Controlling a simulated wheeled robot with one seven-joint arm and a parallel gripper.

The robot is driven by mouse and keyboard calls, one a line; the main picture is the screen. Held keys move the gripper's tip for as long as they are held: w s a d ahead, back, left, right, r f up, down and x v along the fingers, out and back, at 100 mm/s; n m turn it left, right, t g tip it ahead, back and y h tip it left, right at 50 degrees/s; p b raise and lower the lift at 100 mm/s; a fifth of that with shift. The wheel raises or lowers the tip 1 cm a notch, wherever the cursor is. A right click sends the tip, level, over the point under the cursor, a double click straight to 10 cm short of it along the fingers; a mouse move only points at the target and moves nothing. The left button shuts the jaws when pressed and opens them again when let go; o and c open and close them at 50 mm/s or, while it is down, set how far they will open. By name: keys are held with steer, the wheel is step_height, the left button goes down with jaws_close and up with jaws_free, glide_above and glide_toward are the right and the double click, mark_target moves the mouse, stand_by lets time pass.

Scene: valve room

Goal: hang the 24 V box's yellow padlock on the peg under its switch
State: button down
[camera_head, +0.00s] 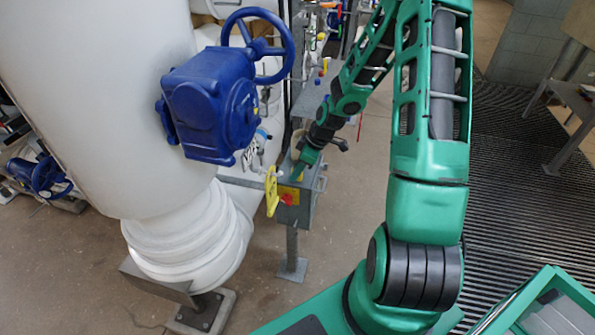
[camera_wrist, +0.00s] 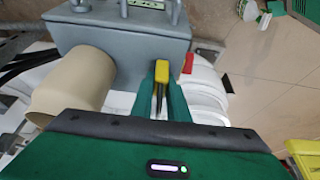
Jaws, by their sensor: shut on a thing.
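The grey box (camera_head: 296,212) stands on a post at the middle of the head view, with a red switch (camera_head: 288,199) on its face. In the wrist view the box (camera_wrist: 115,40) fills the top and the red piece (camera_wrist: 188,63) shows just right of the jaws. My gripper (camera_head: 299,170) is at the box, seen from behind in the head view. In the wrist view my gripper (camera_wrist: 161,92) is shut on the yellow padlock (camera_wrist: 161,72), which lies between the green fingers, close to the box's edge. I cannot tell whether the padlock touches the box. I cannot make out the peg.
A yellow wheel-like part (camera_head: 271,191) stands just left of the box. A blue valve actuator (camera_head: 211,105) on the large white pipe (camera_head: 100,120) is to the left. A beige cylinder (camera_wrist: 75,86) is left of the fingers. Open floor (camera_head: 340,225) lies right of the post.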

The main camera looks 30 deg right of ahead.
steer(key=c, duration=1.7)
jaws_free()
